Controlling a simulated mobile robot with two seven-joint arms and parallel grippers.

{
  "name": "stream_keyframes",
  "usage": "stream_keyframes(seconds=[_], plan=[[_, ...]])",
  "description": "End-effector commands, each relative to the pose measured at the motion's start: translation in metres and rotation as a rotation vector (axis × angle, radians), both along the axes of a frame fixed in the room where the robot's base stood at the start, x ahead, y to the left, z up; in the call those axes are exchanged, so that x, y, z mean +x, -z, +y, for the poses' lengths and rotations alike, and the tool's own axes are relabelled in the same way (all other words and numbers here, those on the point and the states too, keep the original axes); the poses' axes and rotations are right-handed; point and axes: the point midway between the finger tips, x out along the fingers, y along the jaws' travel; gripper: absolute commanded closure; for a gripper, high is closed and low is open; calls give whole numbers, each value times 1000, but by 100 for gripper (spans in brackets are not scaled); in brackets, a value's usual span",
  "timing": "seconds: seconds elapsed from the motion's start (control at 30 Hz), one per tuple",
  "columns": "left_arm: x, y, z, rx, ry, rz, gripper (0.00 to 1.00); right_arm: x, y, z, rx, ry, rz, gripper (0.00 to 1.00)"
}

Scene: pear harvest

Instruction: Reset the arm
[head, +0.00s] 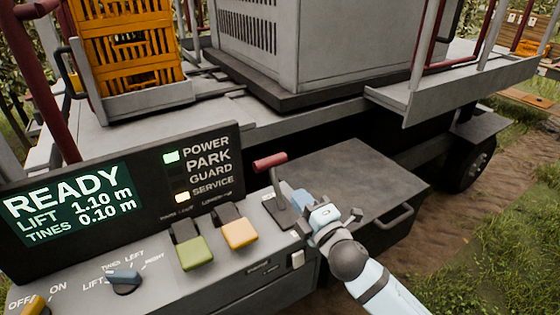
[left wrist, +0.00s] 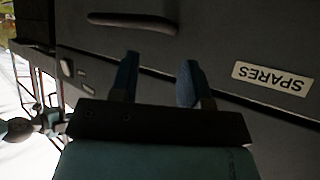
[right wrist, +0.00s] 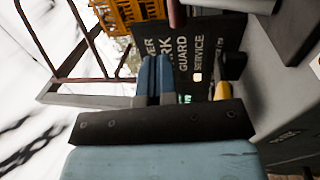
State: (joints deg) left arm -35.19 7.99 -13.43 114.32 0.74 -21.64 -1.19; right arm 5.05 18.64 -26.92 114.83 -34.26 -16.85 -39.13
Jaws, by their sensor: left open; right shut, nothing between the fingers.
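My right gripper (head: 297,201) is shut and empty beside the red-handled lever (head: 270,161) at the right end of the control console. I cannot tell if it touches the lever. In the right wrist view, its blue fingers (right wrist: 155,75) are together in front of the dark display panel (right wrist: 208,50). My left gripper (left wrist: 158,72) is open, with nothing between its fingers. It is in front of a dark surface with a SPARES label (left wrist: 269,78) and a dark handle (left wrist: 133,21). The left gripper is not in the head view.
The console screen (head: 72,206) reads READY, LIFT 1.10 m, TINES 0.10 m. The POWER and SERVICE lamps are lit. A green switch (head: 194,252), a yellow switch (head: 239,233) and a knob (head: 124,282) sit on the console. Orange crates (head: 128,50) stand behind.

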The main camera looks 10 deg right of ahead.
Motion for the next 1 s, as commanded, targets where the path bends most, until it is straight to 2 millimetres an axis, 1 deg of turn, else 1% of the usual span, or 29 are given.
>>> stream_keyframes(seconds=[0.07,0.13,0.17,0.27,0.3,0.37,0.4,0.47,0.5,0.57,0.6,0.7,0.8,0.9,1.0], plan=[[0,0,0,0,0,0,57,-1,2,0,8,-1,8,100],[0,-2,0,0,0,0,57,-5,11,-1,45,0,46,100],[0,-4,0,0,0,0,57,-9,18,-3,73,0,74,100],[0,-9,1,2,0,1,57,-30,55,-8,230,8,225,100],[0,-12,1,2,-1,0,57,-42,74,-12,316,20,304,100],[0,-17,1,3,-1,0,57,-66,106,-17,462,45,435,100],[0,-20,2,4,-2,-1,57,-83,126,-21,564,67,521,100],[0,-24,2,4,-3,-1,57,-111,155,-27,715,110,641,100],[0,-27,3,5,-3,-3,57,-131,172,-30,812,142,714,100],[0,-30,4,6,-5,-3,57,-160,195,-35,945,195,812,100],[0,-32,4,6,-6,-3,57,-177,208,-38,1026,231,865,100],[0,-35,5,7,-8,-3,57,-215,231,-44,1185,309,966,100],[0,-36,5,8,-9,-2,57,-238,244,-46,1286,361,1021,100],[-1,-36,5,7,-9,-2,57,-248,250,-48,1328,386,1043,100],[-1,-36,5,6,-9,-1,57,-249,251,-48,1335,389,1046,100]])
